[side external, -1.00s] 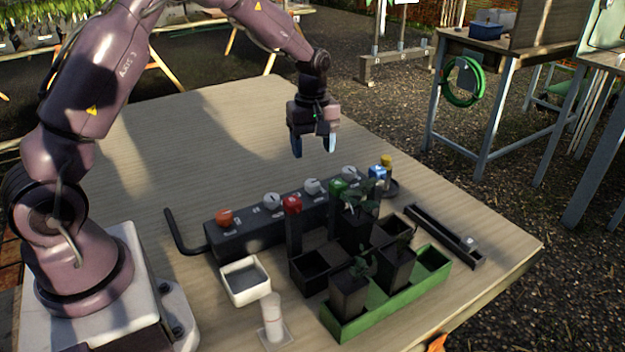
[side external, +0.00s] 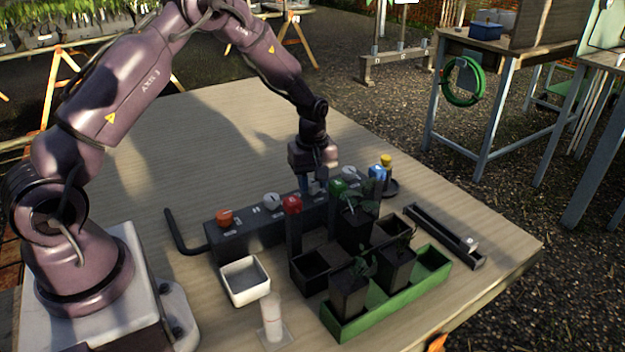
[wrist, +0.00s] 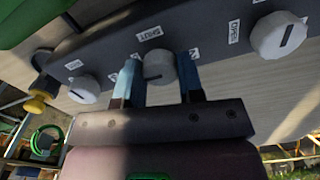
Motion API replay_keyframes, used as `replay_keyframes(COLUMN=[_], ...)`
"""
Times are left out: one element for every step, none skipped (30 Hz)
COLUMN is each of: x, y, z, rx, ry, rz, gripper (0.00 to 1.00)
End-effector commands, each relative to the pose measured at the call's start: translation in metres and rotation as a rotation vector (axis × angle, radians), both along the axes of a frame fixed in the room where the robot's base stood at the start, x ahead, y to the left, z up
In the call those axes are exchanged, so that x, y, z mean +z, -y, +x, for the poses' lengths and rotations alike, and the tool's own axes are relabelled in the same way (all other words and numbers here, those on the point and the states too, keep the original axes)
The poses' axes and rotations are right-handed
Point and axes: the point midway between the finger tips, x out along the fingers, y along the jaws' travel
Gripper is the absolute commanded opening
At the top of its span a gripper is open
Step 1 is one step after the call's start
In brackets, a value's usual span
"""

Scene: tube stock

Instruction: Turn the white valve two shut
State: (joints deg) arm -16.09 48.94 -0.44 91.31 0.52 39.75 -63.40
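A dark valve block (side external: 240,233) holds a row of knobs. The middle white knob (wrist: 158,68) sits between the two fingers of my gripper (wrist: 160,80), which appear to press on its sides. A dark line marks its face; its exact bearing is hard to read. A SHUT label (wrist: 150,33) lies just above it in the wrist view. An OPEN label (wrist: 235,32) lies to the right, near another white knob (wrist: 290,35). A third white knob (wrist: 84,89) is to the left. In the side view my gripper (side external: 311,187) hides the held knob.
An orange knob (side external: 224,217) is at the block's near end. Red-capped (side external: 292,204) and green-capped (side external: 338,188) posts stand close in front. Potted plants stand in and near a green tray (side external: 385,305). Blue (side external: 376,172) and yellow (side external: 386,160) pieces are at the far end. Table behind is clear.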

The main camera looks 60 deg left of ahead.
Motion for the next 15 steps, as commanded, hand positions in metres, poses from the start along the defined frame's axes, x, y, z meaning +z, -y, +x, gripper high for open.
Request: replay_keyframes(x=[0.0002,0.0002,0.0002,0.0003,0.0003,0.0003,0.0004,0.0004,0.0004,0.0004,0.0005,0.0005,0.0005,0.0005,0.0006], y=[0.0,0.0,0.0,0.0,0.0,0.0,0.0,0.0,0.0,0.0,0.0,0.0,0.0,0.0,0.0], z=[0.0,0.0,0.0,0.0,0.0,0.0,0.0,0.0,0.0,0.0,0.0,0.0,0.0,0.0,0.0], rx=[0.0,0.0,0.0,0.0,0.0,-0.001,-0.003,-0.005,-0.011,-0.016,-0.022,-0.032,-0.043,-0.055,-0.073], ry=[0.0,0.0,0.0,0.0,0.0,0.0,0.0,0.0,0.0,0.0,0.0,0.0,0.0,0.0,0.0], rz=[0.0,0.0,0.0,0.0,0.0,0.0,0.0,0.0,0.0,0.0,0.0,0.0,0.0,0.0,0.0], gripper=[0.22,0.15,0.12,0.12,0.12,0.12,0.12,0.12,0.12,0.12,0.12,0.12,0.12,0.12,0.12])
